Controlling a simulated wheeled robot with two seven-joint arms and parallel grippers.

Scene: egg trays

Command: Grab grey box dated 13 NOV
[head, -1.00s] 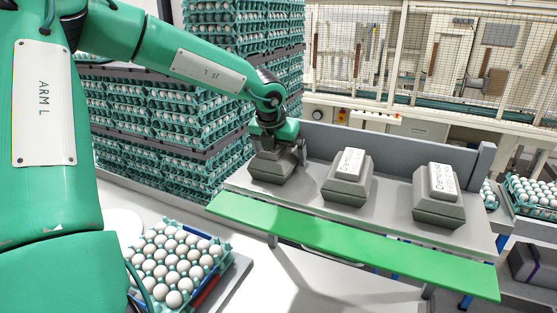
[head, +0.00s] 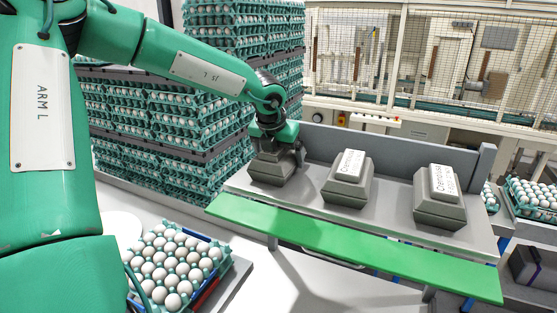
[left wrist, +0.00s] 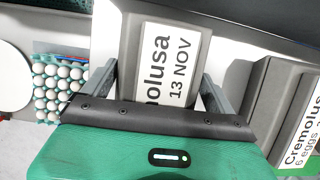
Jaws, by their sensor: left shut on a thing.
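The grey box dated 13 NOV (left wrist: 150,78) lies between the fingers of my left gripper (left wrist: 160,90) in the left wrist view. Its white label reads "molusa" and "13 NOV". In the head view the same box (head: 270,170) stands at the left end of the grey shelf (head: 390,227), with my left gripper (head: 275,148) over its top, shut on it. The gripper hides its label there. The box appears to rest on the shelf. My right gripper is not in view.
Two more grey boxes stand on the shelf, a middle one (head: 345,193) and a right one (head: 440,212). A green board (head: 340,243) runs along the front. An egg tray (head: 228,262) is at lower left. Stacked egg trays (head: 190,110) rise behind my arm.

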